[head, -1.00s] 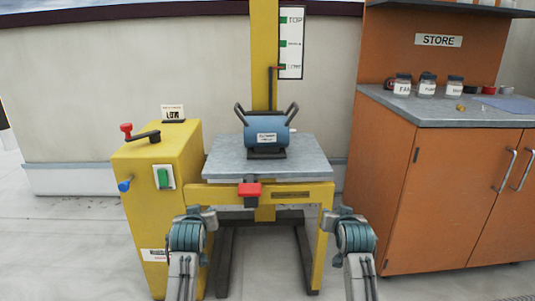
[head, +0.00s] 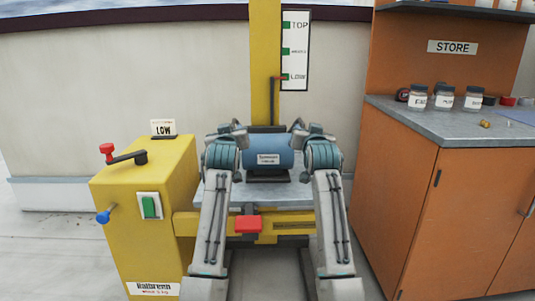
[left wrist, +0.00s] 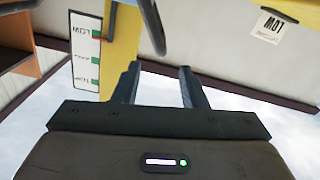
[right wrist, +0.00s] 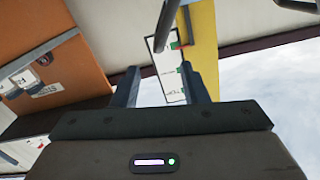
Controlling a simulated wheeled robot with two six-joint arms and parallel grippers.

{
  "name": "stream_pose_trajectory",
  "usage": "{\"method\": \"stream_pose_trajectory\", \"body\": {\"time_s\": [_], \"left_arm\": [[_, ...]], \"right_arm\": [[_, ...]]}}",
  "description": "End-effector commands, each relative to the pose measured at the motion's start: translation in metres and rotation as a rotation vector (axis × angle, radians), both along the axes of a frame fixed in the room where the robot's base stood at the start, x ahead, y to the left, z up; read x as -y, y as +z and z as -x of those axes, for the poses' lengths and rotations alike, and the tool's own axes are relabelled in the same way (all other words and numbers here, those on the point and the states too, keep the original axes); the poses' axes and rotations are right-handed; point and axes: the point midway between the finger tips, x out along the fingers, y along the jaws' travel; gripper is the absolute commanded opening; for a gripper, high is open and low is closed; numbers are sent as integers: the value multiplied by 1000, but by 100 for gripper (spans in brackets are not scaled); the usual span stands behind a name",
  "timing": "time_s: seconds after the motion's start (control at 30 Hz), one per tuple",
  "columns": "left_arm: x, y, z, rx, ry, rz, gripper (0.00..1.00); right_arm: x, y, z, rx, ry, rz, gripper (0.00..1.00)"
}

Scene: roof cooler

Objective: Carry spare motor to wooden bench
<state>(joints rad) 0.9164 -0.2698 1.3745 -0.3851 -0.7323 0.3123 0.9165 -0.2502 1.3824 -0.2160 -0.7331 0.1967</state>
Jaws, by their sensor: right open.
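The spare motor (head: 269,156), a blue cylinder with a white label, sits upright on the grey platform (head: 213,190) of a yellow lift. My left gripper (head: 237,127) and right gripper (head: 299,127) are at its two sides, near its raised handles, which are mostly hidden behind my wrists in the head view. In the left wrist view my left fingers (left wrist: 158,78) are apart, with a dark handle (left wrist: 153,26) beyond them. In the right wrist view my right fingers (right wrist: 160,75) are apart, with a handle (right wrist: 168,25) beyond. No wooden bench shows.
A yellow control box (head: 145,215) with a crank and green switch stands left of the lift; its card reads LOW. An orange store cabinet (head: 440,200) with jars on top stands right.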

Motion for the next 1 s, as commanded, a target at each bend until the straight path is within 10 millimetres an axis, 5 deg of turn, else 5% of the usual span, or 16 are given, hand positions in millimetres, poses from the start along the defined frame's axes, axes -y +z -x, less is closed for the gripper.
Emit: {"method": "stream_pose_trajectory", "body": {"time_s": [0.6, 1.0], "left_arm": [[-4, 0, -78, -2, 1, -3, 38], [-5, 0, -104, -1, 1, -2, 38]], "right_arm": [[-4, 0, -77, -2, -1, 3, 40], [-5, 0, -104, -1, -1, 0, 40]]}}
